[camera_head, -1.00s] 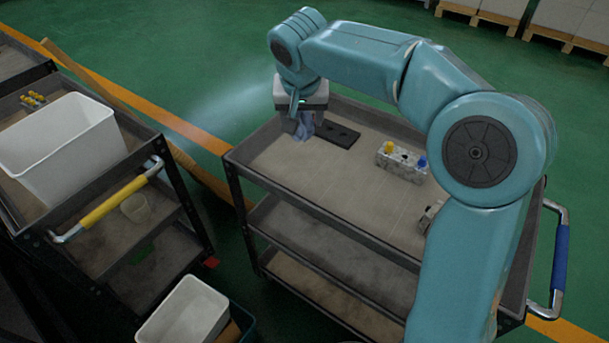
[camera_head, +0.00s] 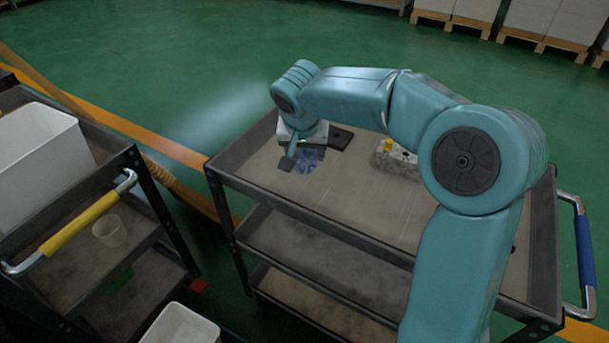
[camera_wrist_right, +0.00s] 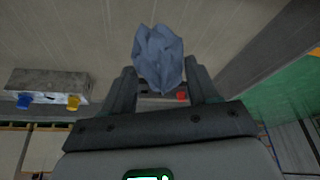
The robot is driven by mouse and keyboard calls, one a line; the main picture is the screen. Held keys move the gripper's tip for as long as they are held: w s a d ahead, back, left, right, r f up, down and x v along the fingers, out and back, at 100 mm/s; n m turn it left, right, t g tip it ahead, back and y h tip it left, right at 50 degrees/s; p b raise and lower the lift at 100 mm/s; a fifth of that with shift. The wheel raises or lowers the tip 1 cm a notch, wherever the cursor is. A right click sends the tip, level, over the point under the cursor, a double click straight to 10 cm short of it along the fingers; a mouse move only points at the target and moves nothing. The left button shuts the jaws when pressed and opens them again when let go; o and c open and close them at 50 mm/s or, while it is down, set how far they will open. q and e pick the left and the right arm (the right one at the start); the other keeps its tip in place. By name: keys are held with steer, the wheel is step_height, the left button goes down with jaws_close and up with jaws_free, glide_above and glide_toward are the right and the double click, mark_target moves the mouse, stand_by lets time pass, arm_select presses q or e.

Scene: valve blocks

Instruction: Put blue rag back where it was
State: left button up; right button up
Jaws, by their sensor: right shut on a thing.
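The blue rag (camera_head: 309,160) is a crumpled grey-blue cloth at the far left part of the cart's top tray. My right gripper (camera_head: 300,160) is at the rag, low over the tray. In the right wrist view the rag (camera_wrist_right: 159,58) sits between the two fingers of my right gripper (camera_wrist_right: 163,80), which are shut on it. I cannot tell whether the rag touches the tray. My left gripper is not in view.
The cart's top tray (camera_head: 310,200) has a raised rim. A dark plate (camera_head: 341,138) lies just behind the rag. A grey valve block (camera_head: 394,160) with a yellow knob stands to the right. A second cart with a white bin (camera_head: 40,155) stands at left.

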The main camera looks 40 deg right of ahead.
mark_target(305, 181)
step_height(305, 181, down, 6)
steer(key=shift+w+f+b, duration=0.1)
steer(key=shift+b, duration=0.6)
steer(key=o, duration=0.9)
steer(key=shift+o, duration=0.2)
